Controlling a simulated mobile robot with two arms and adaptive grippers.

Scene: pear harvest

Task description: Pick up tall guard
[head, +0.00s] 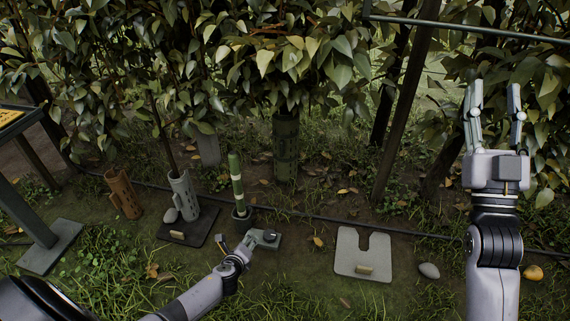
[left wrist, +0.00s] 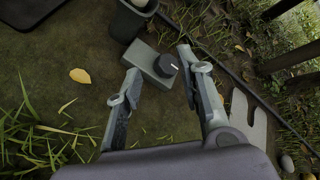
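Several guards stand in the head view, and I cannot tell for sure which is called the tall guard. A dark green guard (head: 285,150) stands upright around a trunk at the back. A grey slotted guard (head: 183,194) leans slightly on a dark base plate (head: 195,235). A shorter rust-brown guard (head: 124,194) stands at the left. My left gripper (head: 238,250) is low over the ground, open and empty. In the left wrist view its fingers (left wrist: 158,72) point at a grey-green box with a black knob (left wrist: 155,65). My right gripper (head: 495,100) is raised, open and empty.
A green banded stick (head: 236,180) stands in a dark pot (head: 242,221) by the left gripper. A pale notched plate (head: 362,268) and a stone (head: 429,270) lie right of it. A dark hose crosses the ground. Posts and foliage stand behind.

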